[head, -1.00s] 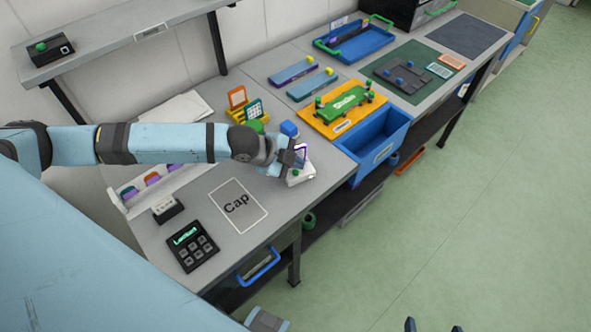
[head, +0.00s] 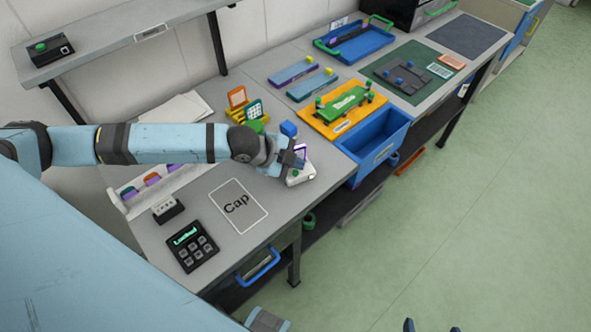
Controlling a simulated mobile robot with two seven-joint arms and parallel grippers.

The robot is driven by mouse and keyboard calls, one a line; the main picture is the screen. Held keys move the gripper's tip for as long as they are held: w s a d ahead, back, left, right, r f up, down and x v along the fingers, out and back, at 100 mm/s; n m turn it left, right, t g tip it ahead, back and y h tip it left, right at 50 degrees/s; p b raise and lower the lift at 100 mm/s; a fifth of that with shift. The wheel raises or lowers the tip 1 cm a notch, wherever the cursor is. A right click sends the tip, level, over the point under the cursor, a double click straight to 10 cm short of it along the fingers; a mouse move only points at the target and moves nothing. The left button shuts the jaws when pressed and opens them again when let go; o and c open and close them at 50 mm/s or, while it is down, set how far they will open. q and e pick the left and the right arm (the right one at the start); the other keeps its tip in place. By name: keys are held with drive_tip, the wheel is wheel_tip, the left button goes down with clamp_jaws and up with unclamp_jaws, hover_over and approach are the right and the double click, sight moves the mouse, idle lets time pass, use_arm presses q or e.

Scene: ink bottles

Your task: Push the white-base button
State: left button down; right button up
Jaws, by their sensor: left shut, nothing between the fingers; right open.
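The white-base button (head: 301,179) sits near the front edge of the table, at the middle of the head view. My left gripper (head: 297,166) is shut and empty, with its tips right at the top of this button. The gripper hides most of the green cap, and I cannot tell whether the cap is pressed down. My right gripper (head: 432,327) is open and empty at the bottom edge of the view, over the floor and far from the button.
A blue block (head: 289,129) and a yellow holder with a calculator-like card (head: 255,110) stand behind my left gripper. An open blue drawer (head: 381,145) is to the right. A black keypad (head: 192,246) and a Cap mat (head: 237,206) lie to the left. Another green button on a black base (head: 50,48) is on the shelf.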

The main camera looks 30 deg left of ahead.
sight(295, 174)
use_arm(q)
drive_tip(key=shift+f, duration=0.15)
idle(0.5)
drive_tip(key=shift+f, duration=0.3)
drive_tip(key=shift+f, duration=0.5)
idle(0.6)
drive_tip(key=shift+r+p, duration=0.95)
drive_tip(key=shift+p, duration=0.15)
wheel_tip(295, 174, up, 6)
drive_tip(key=p, duration=0.5)
drive_tip(key=shift+f+p, duration=0.25)
drive_tip(key=shift+p, duration=0.1)
drive_tip(key=shift+r+p, duration=0.25)
drive_tip(key=shift+p, duration=0.05)
